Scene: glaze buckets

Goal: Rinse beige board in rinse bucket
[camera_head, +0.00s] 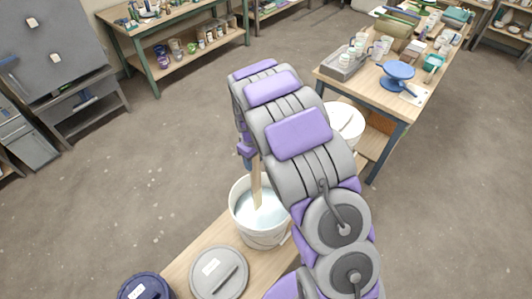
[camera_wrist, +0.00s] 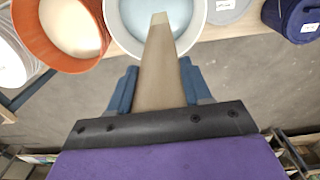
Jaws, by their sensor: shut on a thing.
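The beige board (camera_head: 256,183) is long and narrow and reaches down into the white rinse bucket (camera_head: 240,222), which holds pale bluish liquid. In the wrist view the board (camera_wrist: 157,75) points away from me, and its paler tip overlaps the liquid of the rinse bucket (camera_wrist: 116,35). My gripper (camera_wrist: 157,88) is shut on the board, with a blue finger on each side. In the head view my gripper (camera_head: 247,160) is above the bucket, mostly hidden by my arm. I cannot tell how deep the board's tip sits in the liquid.
A grey lid (camera_head: 219,272) and a dark blue lidded bucket (camera_head: 146,287) stand on the same wooden bench (camera_head: 190,258). An orange bucket (camera_wrist: 68,58) is beside the rinse bucket in the wrist view. A table with a blue stand (camera_head: 397,74) is at the right.

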